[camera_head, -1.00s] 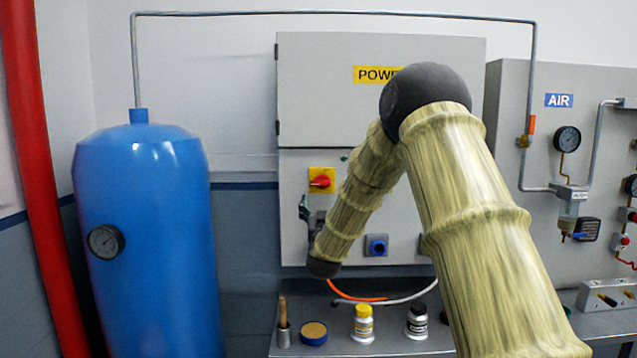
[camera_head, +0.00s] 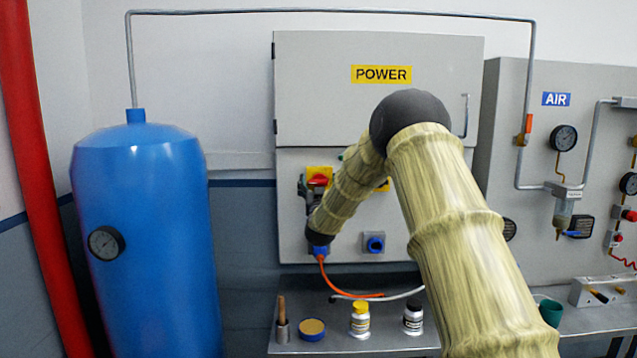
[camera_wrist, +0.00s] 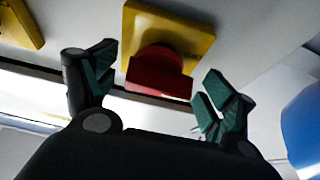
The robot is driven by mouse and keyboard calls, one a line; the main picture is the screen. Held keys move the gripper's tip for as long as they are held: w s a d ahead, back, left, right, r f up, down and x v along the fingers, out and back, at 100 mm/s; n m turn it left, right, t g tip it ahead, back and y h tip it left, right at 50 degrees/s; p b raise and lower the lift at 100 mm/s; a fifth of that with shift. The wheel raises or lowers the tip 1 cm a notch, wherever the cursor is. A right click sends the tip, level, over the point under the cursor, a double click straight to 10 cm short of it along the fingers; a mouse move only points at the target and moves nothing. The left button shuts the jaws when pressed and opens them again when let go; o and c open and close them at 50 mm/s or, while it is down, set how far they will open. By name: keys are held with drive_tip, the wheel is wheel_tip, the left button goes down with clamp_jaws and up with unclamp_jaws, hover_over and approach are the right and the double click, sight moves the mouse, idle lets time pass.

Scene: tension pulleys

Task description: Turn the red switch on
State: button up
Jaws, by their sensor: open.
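The red switch (camera_head: 320,179) is a red rotary knob on a yellow square plate, on the lower left front of the grey POWER cabinet. My arm partly hides it in the head view. In the wrist view the red knob (camera_wrist: 158,74) sticks out from the yellow plate (camera_wrist: 190,25). My gripper (camera_wrist: 152,90) is open, with one dark green-padded finger on each side of the knob. The knob shows between the fingers, and I see a gap on both sides. In the head view the gripper (camera_head: 309,190) is mostly hidden beside the switch.
A blue socket (camera_head: 375,243) sits right of my wrist. A blue tank (camera_head: 150,240) stands left. A second yellow plate (camera_wrist: 20,25) shows in the wrist view.

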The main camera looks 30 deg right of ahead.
drive_tip(key=c, duration=1)
